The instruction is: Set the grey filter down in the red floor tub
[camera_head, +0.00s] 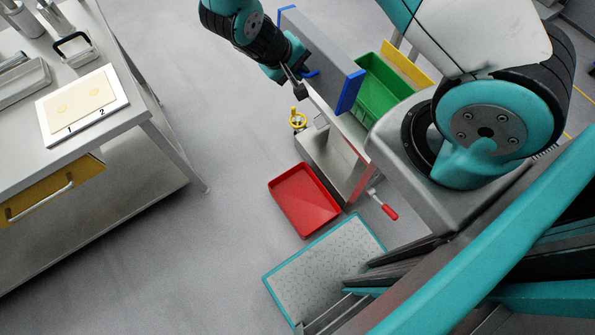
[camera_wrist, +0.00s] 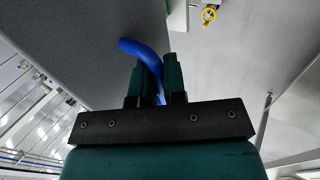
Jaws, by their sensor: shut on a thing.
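My gripper (camera_head: 300,71) is beside the grey panel with blue edges (camera_head: 320,47) at top centre. In the wrist view my gripper (camera_wrist: 157,72) is shut on a curved blue handle (camera_wrist: 133,45), which passes between its fingers. A bit of the blue handle (camera_head: 311,73) also shows in the head view, against the panel. The red floor tub (camera_head: 303,198) stands on the floor, below and apart from the gripper, and looks empty.
A steel machine stands by the tub, with a yellow handwheel (camera_head: 297,119) and a red-handled lever (camera_head: 388,211). A green bin (camera_head: 372,92) is behind the panel. A teal-edged mat (camera_head: 325,259) lies below the tub. A bench (camera_head: 120,118) is left; open floor lies between.

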